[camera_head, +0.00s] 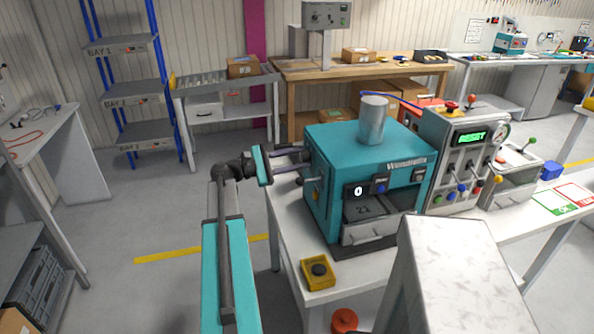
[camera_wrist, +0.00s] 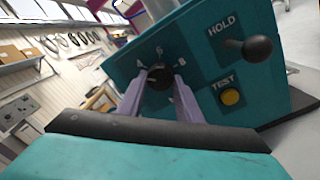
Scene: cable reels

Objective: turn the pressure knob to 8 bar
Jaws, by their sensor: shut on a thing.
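The pressure knob (camera_wrist: 158,77) is a round black knob on the side of a teal machine (camera_head: 340,150). In the wrist view the marks around it read 4, 6 and 8, with 8 on its right. My gripper (camera_wrist: 160,84) is shut on the knob, one purple-grey finger on each side. In the head view my gripper (camera_head: 303,158) reaches the machine's left side, and the knob is hidden there. The knob's pointer is too small to read. The machine's front display (camera_head: 358,190) shows 0.
Beside the knob are a HOLD lever with a black ball (camera_wrist: 257,48) and a yellow TEST button (camera_wrist: 231,97). A grey control box (camera_head: 462,155) with a gauge stands right of the machine. A yellow box (camera_head: 317,272) with a black button sits at the bench's front left.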

